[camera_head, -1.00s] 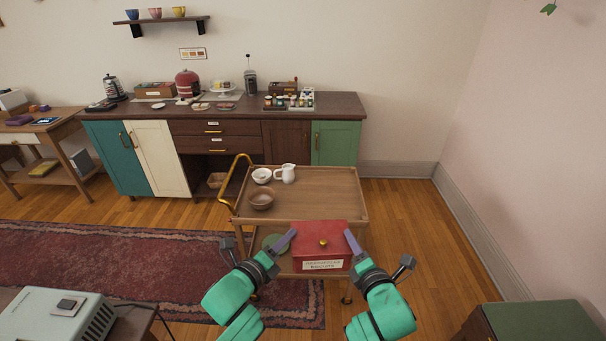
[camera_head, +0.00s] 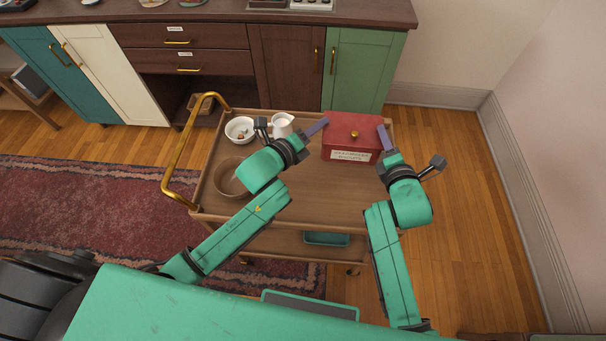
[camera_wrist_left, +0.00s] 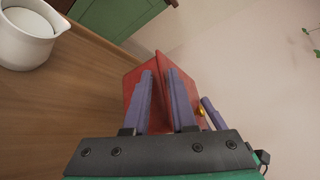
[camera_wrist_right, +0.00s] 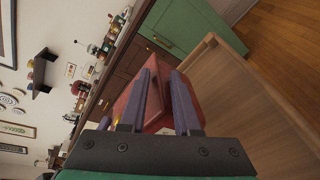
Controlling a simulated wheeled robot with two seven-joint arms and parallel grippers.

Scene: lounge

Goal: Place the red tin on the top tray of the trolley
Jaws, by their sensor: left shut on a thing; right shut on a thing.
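The red tin (camera_head: 351,132), with a gold knob and a white label, is over the far right part of the trolley's top tray (camera_head: 320,200). My left gripper (camera_head: 319,126) is shut on its left side and my right gripper (camera_head: 384,136) on its right side. The tin also shows between the fingers in the left wrist view (camera_wrist_left: 133,82) and in the right wrist view (camera_wrist_right: 134,92). It looks level. I cannot tell whether its underside touches the tray.
A white bowl (camera_head: 240,129), a white jug (camera_head: 282,124) and a brown bowl (camera_head: 229,178) stand on the tray's left part, close to my left arm. A gold handle (camera_head: 180,150) rises at the left end. A sideboard (camera_head: 220,50) is behind. The tray's front right is clear.

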